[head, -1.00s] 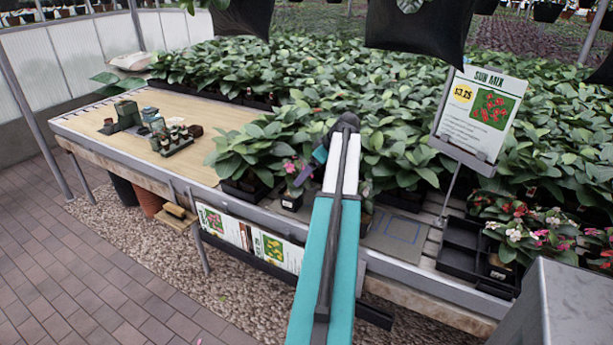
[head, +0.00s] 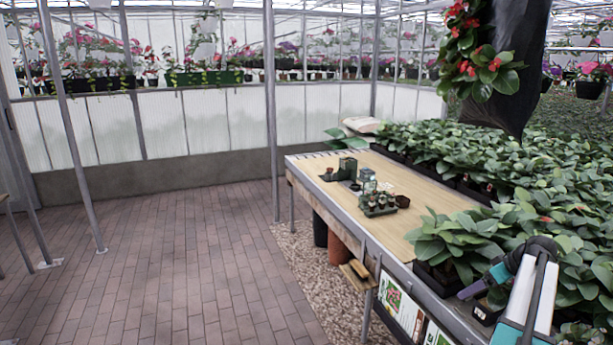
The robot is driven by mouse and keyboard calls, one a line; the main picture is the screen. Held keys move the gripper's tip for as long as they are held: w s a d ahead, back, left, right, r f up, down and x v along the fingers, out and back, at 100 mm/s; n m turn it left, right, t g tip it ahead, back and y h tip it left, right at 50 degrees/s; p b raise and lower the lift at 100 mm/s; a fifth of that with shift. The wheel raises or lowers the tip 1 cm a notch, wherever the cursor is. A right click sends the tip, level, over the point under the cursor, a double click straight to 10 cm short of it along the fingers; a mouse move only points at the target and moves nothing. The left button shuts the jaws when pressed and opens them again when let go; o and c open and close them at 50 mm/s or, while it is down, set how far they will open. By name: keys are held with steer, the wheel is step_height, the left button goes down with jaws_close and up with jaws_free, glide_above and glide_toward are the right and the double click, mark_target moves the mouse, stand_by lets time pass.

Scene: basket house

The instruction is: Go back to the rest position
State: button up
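My arm reaches in from the lower right corner of the head view, over the front edge of the bench (head: 330,190). My gripper (head: 470,291) is small and dark beyond the arm's elbow, in front of the leafy plants (head: 450,245) at the bench's near right part. Its fingers are too small to tell open from shut, and I see nothing clearly held in it. No marker of a rest position shows.
A hanging plant with red flowers (head: 485,60) is at upper right. Metal posts (head: 271,110) rise at left and centre. The brick floor (head: 170,260) at left is clear.

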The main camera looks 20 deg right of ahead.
steer(key=w+a+f+n+g+y, duration=0.1)
steer(key=w+a+f, duration=0.3)
steer(key=a+f, duration=0.45)
steer(key=w+a+f+n+g+y, duration=0.15)
steer(key=w+a+f, duration=0.35)
steer(key=a, duration=0.7)
steer(key=w+a+f+n+g+y, duration=0.1)
steer(key=w+a+f+n, duration=0.15)
steer(key=a+f, duration=0.7)
steer(key=s+a+f+g, duration=0.1)
steer(key=a+f, duration=0.2)
steer(key=a, duration=0.4)
steer(key=s+a+f+g, duration=0.1)
steer(key=a+f+g, duration=0.15)
steer(key=a, duration=0.45)
steer(key=s+a+f+g, duration=0.2)
steer(key=s+a+f, duration=0.45)
steer(key=a, duration=0.25)
steer(key=s+a+f+g, duration=0.1)
steer(key=s+a+f, duration=0.4)
steer(key=s+a, duration=0.25)
steer(key=s+a+f+m+g+h, duration=0.1)
steer(key=s+f+m+h, duration=0.1)
steer(key=s, duration=0.6)
steer(key=s+a+f+m+h, duration=0.1)
steer(key=s+f+m+h, duration=0.1)
steer(key=s, duration=0.7)
steer(key=shift+m+g+h, duration=0.4)
steer(key=shift+m+h, duration=0.05)
steer(key=shift+m, duration=0.75)
